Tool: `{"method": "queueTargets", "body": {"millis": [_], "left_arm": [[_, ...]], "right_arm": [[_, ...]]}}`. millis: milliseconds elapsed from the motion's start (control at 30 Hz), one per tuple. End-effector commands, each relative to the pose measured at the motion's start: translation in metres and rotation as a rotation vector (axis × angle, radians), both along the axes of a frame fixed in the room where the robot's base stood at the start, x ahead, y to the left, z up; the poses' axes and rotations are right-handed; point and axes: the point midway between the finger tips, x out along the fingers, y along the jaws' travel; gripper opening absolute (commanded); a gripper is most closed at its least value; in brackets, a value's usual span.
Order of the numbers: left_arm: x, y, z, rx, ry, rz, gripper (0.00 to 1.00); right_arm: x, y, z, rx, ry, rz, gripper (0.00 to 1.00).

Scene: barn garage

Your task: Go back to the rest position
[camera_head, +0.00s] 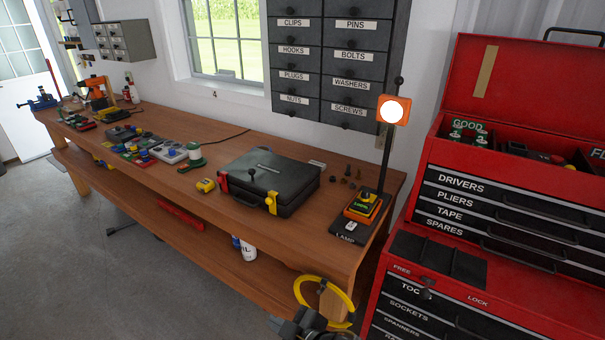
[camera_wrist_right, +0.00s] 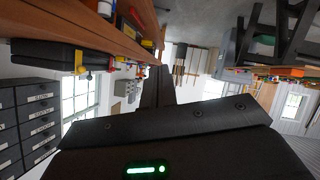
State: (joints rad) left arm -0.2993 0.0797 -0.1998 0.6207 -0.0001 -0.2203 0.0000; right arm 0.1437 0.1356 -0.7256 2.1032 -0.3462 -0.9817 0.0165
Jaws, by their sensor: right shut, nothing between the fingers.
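My right gripper (camera_head: 300,325) shows as a dark, partly cut-off shape at the bottom edge of the head view, in front of the near end of the workbench. In the right wrist view its dark fingers (camera_wrist_right: 158,88) are together with nothing between them. That view is turned upside down, with the bench at the upper left. My left gripper is not in view.
The wooden workbench (camera_head: 225,212) runs along the wall, with a black case (camera_head: 270,180) and a lit lamp (camera_head: 393,109) on it. A yellow loop (camera_head: 345,315) hangs by its near end. A red tool chest (camera_head: 480,85) stands at the right. Grey floor (camera_head: 130,290) is open at the left.

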Motion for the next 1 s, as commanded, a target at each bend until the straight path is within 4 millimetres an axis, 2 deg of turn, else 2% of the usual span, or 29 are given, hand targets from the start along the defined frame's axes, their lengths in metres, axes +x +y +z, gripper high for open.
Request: {"method": "queueTargets", "body": {"millis": [33,100,200,300,400,600,767,800,1000], "left_arm": [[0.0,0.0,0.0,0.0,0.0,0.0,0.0],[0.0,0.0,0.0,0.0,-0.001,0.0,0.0],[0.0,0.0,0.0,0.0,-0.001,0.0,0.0],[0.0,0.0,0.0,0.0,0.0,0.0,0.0],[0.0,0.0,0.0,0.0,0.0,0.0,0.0],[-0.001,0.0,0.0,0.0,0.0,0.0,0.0],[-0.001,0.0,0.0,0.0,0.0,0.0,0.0],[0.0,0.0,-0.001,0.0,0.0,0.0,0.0],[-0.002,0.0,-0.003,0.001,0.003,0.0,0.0]], "right_arm": [[-0.008,-0.035,-0.017,0.004,0.099,-0.124,0.0],[-0.022,-0.086,-0.04,-0.008,0.23,-0.293,0.0],[-0.05,-0.146,-0.067,-0.035,0.384,-0.48,0.0],[-0.079,-0.189,-0.084,-0.063,0.498,-0.61,0.0],[-0.105,-0.221,-0.095,-0.089,0.584,-0.707,0.0],[-0.156,-0.271,-0.108,-0.134,0.725,-0.859,0.0],[-0.195,-0.302,-0.112,-0.172,0.821,-0.961,0.0],[-0.188,-0.3,-0.126,-0.174,0.822,-0.955,0.0],[-0.176,-0.297,-0.183,-0.186,0.839,-0.949,0.0]]}}
